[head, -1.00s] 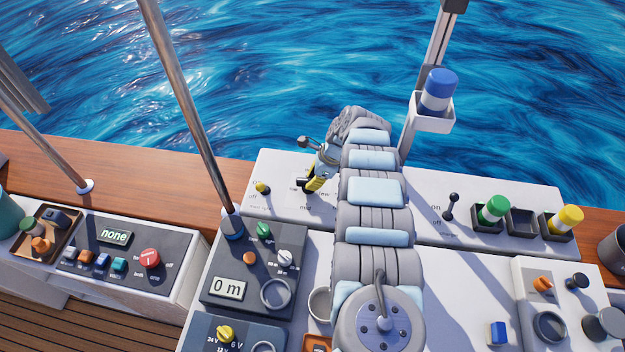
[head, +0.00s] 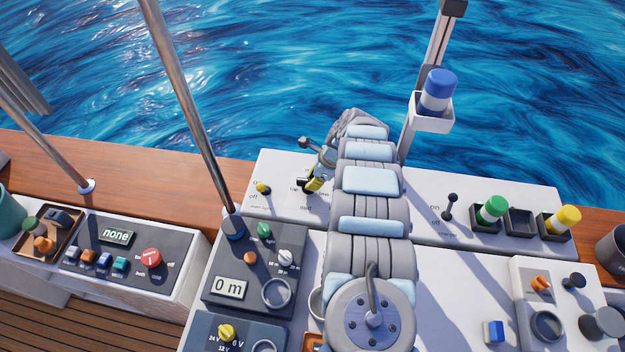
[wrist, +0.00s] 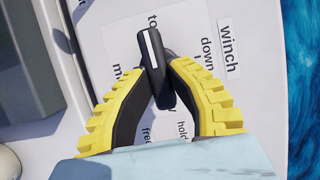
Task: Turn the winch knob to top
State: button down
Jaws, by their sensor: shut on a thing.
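The winch knob (wrist: 151,48) is a black bar with a white line on one end. My gripper (wrist: 158,78) has yellow, ribbed fingers with dark pads. Their tips close on the sides of the knob, and the gripper is shut on it. In the head view my gripper (head: 315,182) and the dark knob (head: 302,183) are small, and my arm covers part of the panel around them.
The winch label (wrist: 229,48) is beside the knob, with several other labels partly covered. A yellow-tipped switch (head: 262,188) stands left of the knob on the white panel. A black lever (head: 451,206) stands to the right. A metal post (head: 190,110) rises at the left.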

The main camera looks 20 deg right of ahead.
jog(key=c, duration=1)
grip_release()
jog(key=shift+o, duration=0.2)
jog(key=shift+r, duration=0.1)
jog(key=shift+d+r, duration=0.2)
jog(key=shift+r, duration=0.35)
jog(key=v, duration=1)
jog(key=shift+s+r, duration=0.2)
jog(key=shift+r, duration=0.1)
